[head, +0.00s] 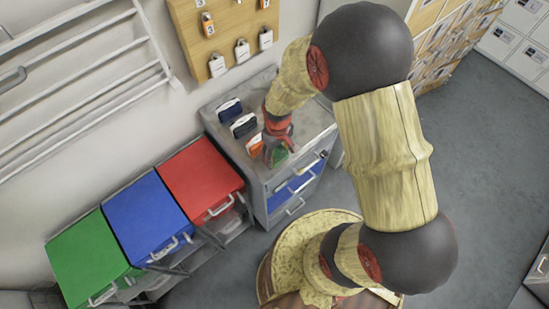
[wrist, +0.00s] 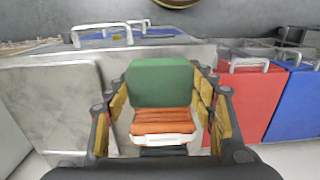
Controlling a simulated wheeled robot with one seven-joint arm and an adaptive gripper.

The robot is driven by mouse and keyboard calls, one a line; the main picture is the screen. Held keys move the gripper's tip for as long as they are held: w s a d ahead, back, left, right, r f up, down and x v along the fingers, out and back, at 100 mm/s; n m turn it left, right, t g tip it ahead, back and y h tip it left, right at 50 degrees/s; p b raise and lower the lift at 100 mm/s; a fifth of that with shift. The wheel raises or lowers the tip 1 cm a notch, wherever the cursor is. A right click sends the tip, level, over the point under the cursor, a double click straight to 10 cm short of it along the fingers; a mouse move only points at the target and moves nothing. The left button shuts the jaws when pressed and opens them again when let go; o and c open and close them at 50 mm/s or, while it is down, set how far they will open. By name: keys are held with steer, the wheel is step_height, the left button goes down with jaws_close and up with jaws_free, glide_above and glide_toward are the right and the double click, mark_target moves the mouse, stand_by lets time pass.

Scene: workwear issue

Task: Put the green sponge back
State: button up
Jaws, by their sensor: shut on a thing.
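The green sponge (wrist: 160,82) is between the two fingers of my gripper (wrist: 163,72) in the wrist view. My gripper is shut on it. In the head view the sponge (head: 279,156) shows as a small green patch under my gripper (head: 276,146), at the front part of the grey cabinet top (head: 315,121). An orange thing with a white edge (wrist: 163,120) is right beside the sponge in the wrist view. It also shows in the head view (head: 254,147). I cannot tell whether the sponge touches the cabinet top.
A dark blue (head: 243,125) and a blue thing (head: 230,109) with white edges stand in line behind the orange one. Red (head: 199,178), blue (head: 146,218) and green (head: 86,256) lidded bins stand to the left.

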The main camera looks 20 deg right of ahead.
mark_target(275, 158)
steer(key=shift+w+a+f, duration=0.25)
steer(key=shift+w+f, duration=0.25)
steer(key=shift+f, duration=1.65)
steer(key=shift+f, duration=0.15)
steer(key=o, duration=1.3)
